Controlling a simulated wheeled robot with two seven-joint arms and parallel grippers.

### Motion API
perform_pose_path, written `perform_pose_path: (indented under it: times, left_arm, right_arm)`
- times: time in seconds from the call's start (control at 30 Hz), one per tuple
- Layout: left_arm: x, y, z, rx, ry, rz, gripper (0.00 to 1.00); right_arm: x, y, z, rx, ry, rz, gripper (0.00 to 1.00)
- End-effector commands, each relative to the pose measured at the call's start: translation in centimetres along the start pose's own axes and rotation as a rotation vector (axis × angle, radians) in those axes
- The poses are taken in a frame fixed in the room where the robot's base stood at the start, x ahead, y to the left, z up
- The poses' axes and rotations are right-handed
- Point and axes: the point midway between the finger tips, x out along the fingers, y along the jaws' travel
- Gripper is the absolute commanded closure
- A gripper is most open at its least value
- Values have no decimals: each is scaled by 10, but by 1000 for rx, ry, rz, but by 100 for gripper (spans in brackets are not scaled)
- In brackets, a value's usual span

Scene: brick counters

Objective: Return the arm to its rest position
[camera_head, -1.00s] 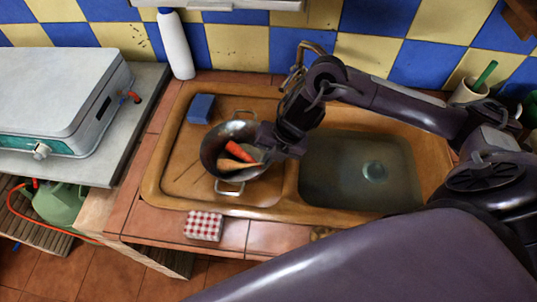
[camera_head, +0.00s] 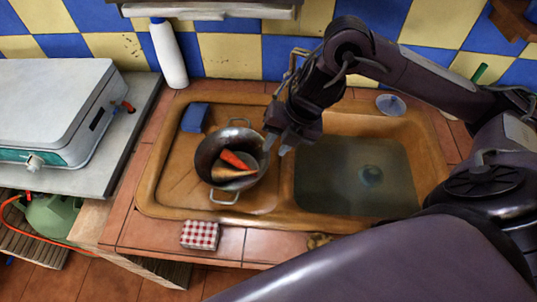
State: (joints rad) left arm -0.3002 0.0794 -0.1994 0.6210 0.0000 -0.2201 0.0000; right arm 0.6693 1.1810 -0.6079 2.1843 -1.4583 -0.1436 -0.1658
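My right arm comes in from the right and bends over the back of the sink. My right gripper (camera_head: 277,147) hangs just right of the wok, its two fingers apart with nothing seen between them. The dark metal wok (camera_head: 209,151) stands on the sink's left drainboard. Inside it lie an orange-red carrot (camera_head: 234,160) and a tan, cone-shaped vegetable (camera_head: 232,173). My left gripper is out of view.
The brown sink (camera_head: 150,192) has a basin (camera_head: 350,180) at the right. A blue sponge (camera_head: 195,117), a white bottle (camera_head: 168,55), a checkered item (camera_head: 200,235) and a white stove (camera_head: 60,100) are around. A strainer (camera_head: 391,104) lies behind the basin.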

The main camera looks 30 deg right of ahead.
Motion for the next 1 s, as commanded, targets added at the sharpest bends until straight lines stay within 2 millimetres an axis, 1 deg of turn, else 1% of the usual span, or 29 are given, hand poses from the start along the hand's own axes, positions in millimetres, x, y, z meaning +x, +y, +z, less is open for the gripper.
perform_pose_path:
  times: [0.03, 0.1, 0.23, 0.87, 1.0]
  left_arm:
    - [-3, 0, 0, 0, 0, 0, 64]
    - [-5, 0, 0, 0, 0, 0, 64]
    - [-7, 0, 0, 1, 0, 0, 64]
    - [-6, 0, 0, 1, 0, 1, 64]
    - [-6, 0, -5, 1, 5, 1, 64]
  right_arm:
    - [-11, 0, 1, -1, -6, 0, 76]
    - [-20, 1, 1, 0, -4, 0, 76]
    - [-29, 0, 0, -1, -1, 0, 76]
    - [-30, 0, 0, 0, 1, 0, 76]
    - [-30, 0, 0, 0, 1, 0, 76]
